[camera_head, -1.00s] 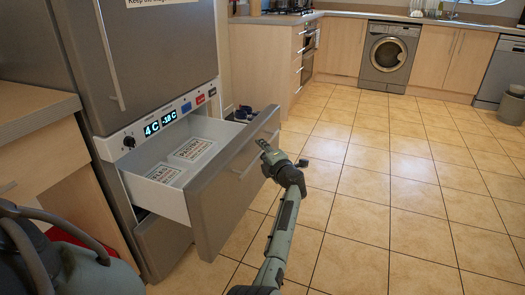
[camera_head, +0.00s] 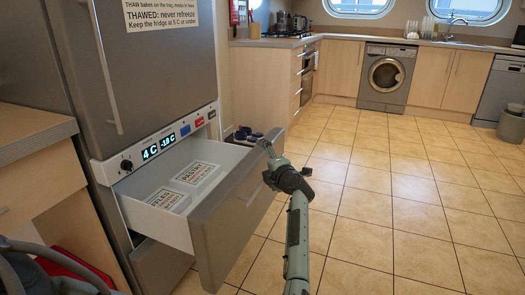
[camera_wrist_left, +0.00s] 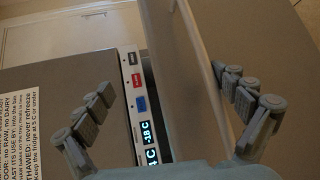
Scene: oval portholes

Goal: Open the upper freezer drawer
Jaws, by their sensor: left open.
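The upper freezer drawer (camera_head: 235,215) stands pulled out below the control panel in the head view. Two white labelled boxes (camera_head: 197,173) lie inside it. Its front has a bar handle (camera_head: 248,194). My right gripper is not in view.
The fridge door (camera_head: 160,65) above is shut. The control panel (camera_head: 165,140) shows 4 C and -18 C. A wooden counter (camera_head: 35,135) stands at the left, cabinets and a washing machine (camera_head: 385,75) at the back.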

